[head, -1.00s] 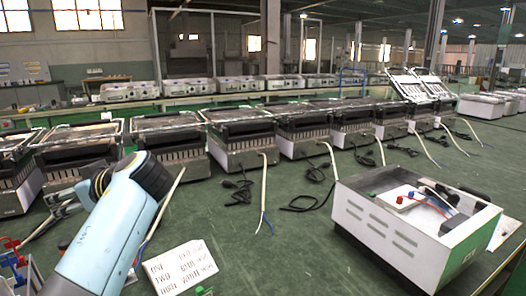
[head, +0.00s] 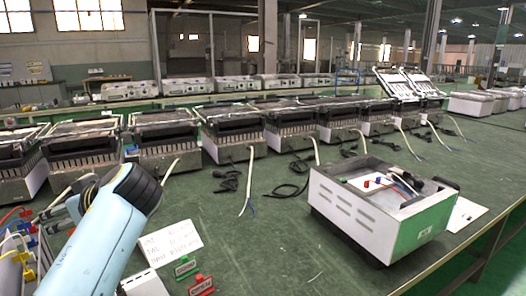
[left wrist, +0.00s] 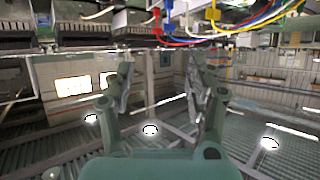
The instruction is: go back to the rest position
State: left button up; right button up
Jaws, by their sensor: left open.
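My left arm comes in from the lower left of the head view. My left gripper (head: 78,197) is partly hidden behind its own pale blue wrist, above the left part of the green bench. In the left wrist view the gripper (left wrist: 162,88) is open, with its two fingers apart and nothing between them. That view looks upside down, with roof lights low in the picture. My right gripper is in neither view.
A white heating element box (head: 375,215) with red and blue terminals stands on the green bench (head: 275,235) at the right. A row of similar units (head: 235,130) with loose cables stands behind. A lettered sheet (head: 172,243) and red and green tags (head: 195,275) lie near the front.

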pick_arm(q)
jog(key=s+d+f+m+h, duration=0.1)
jog(key=s+f+m+h, duration=0.2)
jog(key=s+f, duration=0.3)
jog(key=s+d+f+m+h, duration=0.1)
jog(key=s+f+m+h, duration=0.25)
jog(key=s, duration=0.55)
jog(key=s+d+m+g+h, duration=0.1)
jog(key=s+d+m+h, duration=0.1)
jog(key=s+d+m, duration=0.35)
jog(key=s+d+m+h, duration=0.2)
jog(key=s+d+h, duration=0.1)
jog(key=s, duration=0.6)
notch_tip(320, 180, down, 31)
jog(key=s+a+g+b, duration=0.1)
jog(key=s+a+b, duration=0.1)
jog(key=b, duration=0.3)
jog(key=s+a+f+g+b, duration=0.1)
jog(key=s+f+b, duration=0.4)
jog(key=s+f, duration=1.5)
jog(key=shift+a+f+g, duration=0.15)
jog(key=shift+f+g, duration=0.1)
jog(key=shift+g, duration=0.25)
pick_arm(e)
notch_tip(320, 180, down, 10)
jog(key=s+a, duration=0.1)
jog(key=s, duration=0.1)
